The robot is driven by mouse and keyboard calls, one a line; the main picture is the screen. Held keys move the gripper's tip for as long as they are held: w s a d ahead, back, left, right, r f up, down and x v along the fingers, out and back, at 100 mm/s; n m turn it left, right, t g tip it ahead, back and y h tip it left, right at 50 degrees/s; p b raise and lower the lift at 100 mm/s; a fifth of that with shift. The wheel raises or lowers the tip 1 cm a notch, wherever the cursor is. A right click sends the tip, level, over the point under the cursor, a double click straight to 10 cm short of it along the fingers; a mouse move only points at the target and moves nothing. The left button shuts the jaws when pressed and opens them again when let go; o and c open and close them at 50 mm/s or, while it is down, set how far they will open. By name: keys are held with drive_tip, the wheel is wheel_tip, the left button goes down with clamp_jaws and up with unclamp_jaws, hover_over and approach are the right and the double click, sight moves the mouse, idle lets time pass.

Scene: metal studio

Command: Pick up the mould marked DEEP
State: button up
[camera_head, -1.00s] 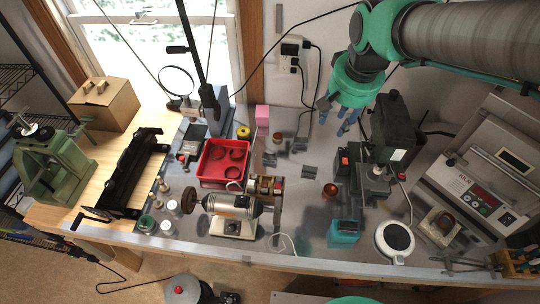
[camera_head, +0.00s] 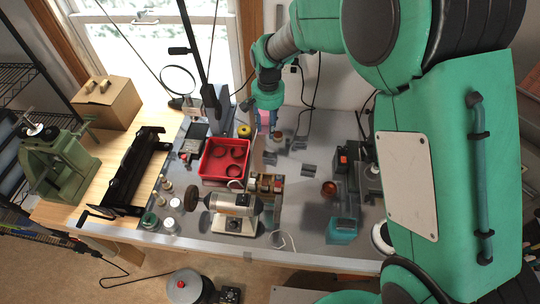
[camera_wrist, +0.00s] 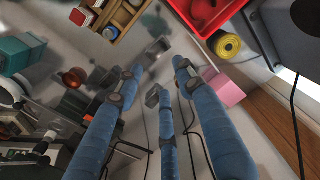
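Several small grey metal blocks lie on the grey bench top; I can read no DEEP mark on any of them. In the head view one block (camera_head: 270,158) lies left of centre and another (camera_head: 308,169) lies to its right. In the wrist view one grey block (camera_wrist: 158,47) lies beyond the fingertips, and another (camera_wrist: 154,96) lies between the fingers. My gripper (camera_wrist: 158,75) has its blue fingers spread, with nothing visibly held. In the head view my gripper (camera_head: 268,119) hangs at the back of the bench, partly in front of a pink block.
The pink block (camera_wrist: 227,90) and yellow roll (camera_wrist: 228,46) are close to my fingers. A red tray (camera_head: 214,176) stands left of the blocks. A copper bowl (camera_head: 329,189) and a teal box (camera_head: 342,231) stand to the right. My arm hides the bench's right side.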

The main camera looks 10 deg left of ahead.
drive_tip(key=shift+w+a+f, duration=0.15)
drive_tip(key=shift+a+f, duration=0.4)
drive_tip(key=shift+f, duration=0.15)
drive_tip(key=shift+f, duration=0.1)
hover_over(265, 153)
drive_tip(key=shift+d+f, duration=0.15)
drive_tip(key=shift+f, duration=4.05)
drive_tip(key=shift+f+b, duration=0.45)
drive_tip(key=shift+f, duration=2.15)
drive_tip(key=shift+c, duration=0.3)
clamp_jaws()
